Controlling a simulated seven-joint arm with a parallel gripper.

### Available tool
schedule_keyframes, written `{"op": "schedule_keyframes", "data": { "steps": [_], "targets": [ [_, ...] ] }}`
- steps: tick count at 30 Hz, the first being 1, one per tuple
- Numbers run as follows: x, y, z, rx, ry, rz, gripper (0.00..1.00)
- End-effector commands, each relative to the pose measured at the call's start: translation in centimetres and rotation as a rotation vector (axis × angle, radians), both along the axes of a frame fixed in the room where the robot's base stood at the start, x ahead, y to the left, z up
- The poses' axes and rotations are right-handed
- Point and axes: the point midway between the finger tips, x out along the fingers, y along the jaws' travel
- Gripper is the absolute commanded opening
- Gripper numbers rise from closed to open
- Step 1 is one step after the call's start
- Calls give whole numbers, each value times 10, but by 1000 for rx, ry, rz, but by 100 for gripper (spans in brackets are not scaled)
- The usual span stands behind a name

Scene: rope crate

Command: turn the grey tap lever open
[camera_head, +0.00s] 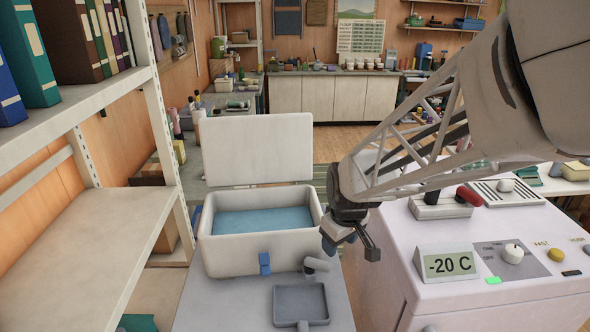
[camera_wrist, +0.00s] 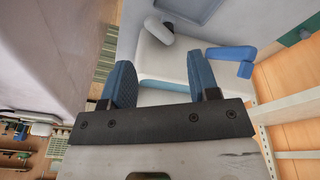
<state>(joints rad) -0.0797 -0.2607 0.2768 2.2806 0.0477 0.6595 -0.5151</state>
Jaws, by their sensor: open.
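The grey tap lever (camera_head: 316,264) sticks out at the front right corner of a white cooler box (camera_head: 235,250), above a grey drip tray (camera_head: 301,303). In the wrist view the lever (camera_wrist: 158,31) shows beyond my fingertips, a little left of their middle. My gripper (camera_head: 351,246) hangs right of the cooler's front corner, above and right of the lever. Its blue-padded fingers (camera_wrist: 164,80) are apart, with nothing between them and a clear gap to the lever. The cooler's lid is raised and blue liquid or lining shows inside.
A white machine with a "-20 C" display (camera_head: 449,263) stands close on the right. Shelves with binders (camera_head: 97,105) stand on the left.

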Motion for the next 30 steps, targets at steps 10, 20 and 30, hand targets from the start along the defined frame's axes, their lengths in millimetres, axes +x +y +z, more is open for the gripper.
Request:
{"op": "schedule_keyframes", "data": {
  "steps": [10, 20, 30],
  "targets": [
    [45, 7, -44, -59, 86, 282, 55],
    [77, 12, -82, -90, 150, 511, 55],
    [84, 14, -92, -96, 166, 571, 55]
  ]
}}
